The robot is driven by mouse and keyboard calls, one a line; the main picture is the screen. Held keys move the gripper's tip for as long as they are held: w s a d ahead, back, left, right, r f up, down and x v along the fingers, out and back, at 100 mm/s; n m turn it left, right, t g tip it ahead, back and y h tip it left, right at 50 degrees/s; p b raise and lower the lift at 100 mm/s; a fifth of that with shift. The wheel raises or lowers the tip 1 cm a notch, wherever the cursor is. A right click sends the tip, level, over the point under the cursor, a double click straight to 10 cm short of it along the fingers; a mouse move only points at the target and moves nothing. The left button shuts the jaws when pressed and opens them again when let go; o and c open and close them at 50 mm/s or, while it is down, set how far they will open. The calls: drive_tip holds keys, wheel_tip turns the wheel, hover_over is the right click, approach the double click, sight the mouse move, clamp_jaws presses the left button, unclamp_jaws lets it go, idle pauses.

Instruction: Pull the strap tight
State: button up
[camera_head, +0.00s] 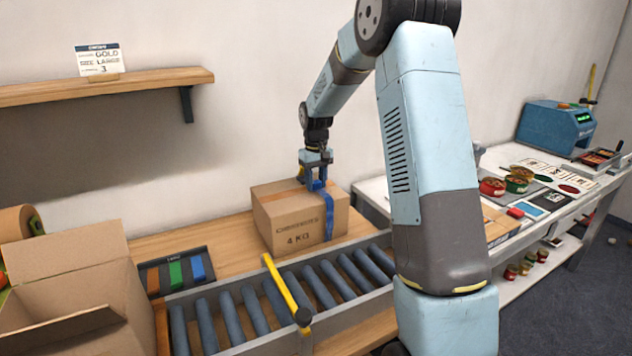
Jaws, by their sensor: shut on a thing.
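A closed cardboard box (283,222) printed "CHESTNUTS 4 KG" sits on the wooden bench behind the roller conveyor. A blue strap (329,217) runs over the box's top right part and down its front face. My gripper (317,184) is at the top of the box, shut on the blue strap. The fingertips are small in this view, and the strap's far side is hidden behind the box. I cannot tell how tight the strap lies all round.
A roller conveyor (229,319) with a yellow bar (286,290) lies in front. A tray of coloured straps (178,272) and an open carton (70,285) stand left. A shelf (120,86) holds a sign (98,60). A cluttered white table (497,235) with a blue machine (555,125) stands right.

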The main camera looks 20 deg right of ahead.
sight(324, 198)
clamp_jaws()
drive_tip(key=shift+s+d, duration=0.2)
drive_tip(key=shift+s, duration=0.7)
drive_tip(key=shift+s+d, duration=0.15)
drive_tip(key=shift+s, duration=0.75)
drive_tip(key=shift+s+d, duration=0.2)
drive_tip(key=shift+s, duration=0.7)
drive_tip(key=o, duration=0.9)
unclamp_jaws()
drive_tip(key=shift+r, duration=0.15)
